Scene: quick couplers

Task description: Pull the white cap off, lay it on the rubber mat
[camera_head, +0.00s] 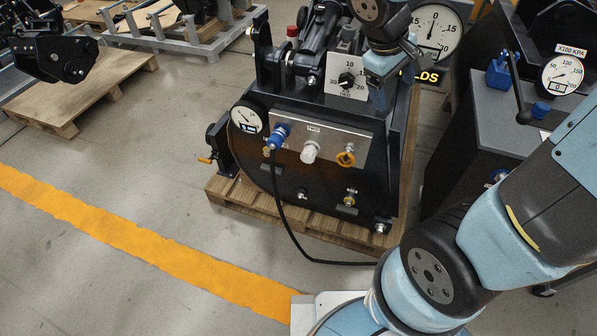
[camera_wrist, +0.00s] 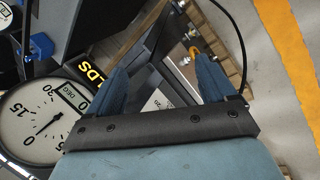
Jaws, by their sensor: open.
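I cannot pick out the white cap in the wrist view. I cannot make out the rubber mat for certain in either view.
The machine stands on a wooden pallet (camera_head: 222,190). A large round gauge (camera_head: 436,32) is behind my gripper. A dark grey cabinet (camera_head: 480,110) with a blue-handled part (camera_head: 503,75) stands at the right.

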